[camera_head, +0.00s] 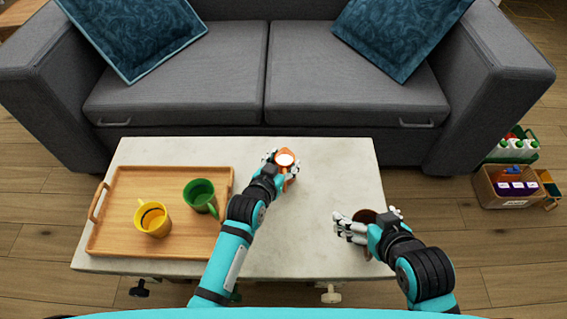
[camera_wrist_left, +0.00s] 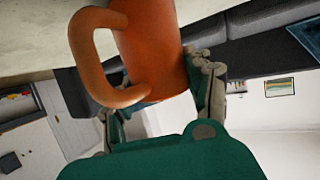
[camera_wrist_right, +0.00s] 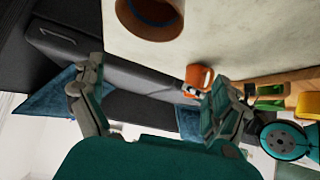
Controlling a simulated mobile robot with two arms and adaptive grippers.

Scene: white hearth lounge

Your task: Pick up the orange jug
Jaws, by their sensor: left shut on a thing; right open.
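The orange jug (camera_head: 286,169) is near the back edge of the white table, with a pale round top. My left gripper (camera_head: 281,165) is shut on it, and its fingers cover much of its body. In the left wrist view the jug (camera_wrist_left: 155,50) sits between the two fingers, with its loop handle to the left. I cannot tell if its base touches the table. My right gripper (camera_head: 352,228) is open at the table's right side, beside a brown round vessel (camera_head: 364,216). The jug also shows further off in the right wrist view (camera_wrist_right: 198,76).
A wooden tray (camera_head: 118,207) on the left of the table (camera_head: 310,235) holds a yellow mug (camera_head: 153,219) and a green mug (camera_head: 200,196). A grey sofa (camera_head: 190,85) stands behind. A crate of goods (camera_head: 505,188) is on the floor at right. The table's middle is mostly clear.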

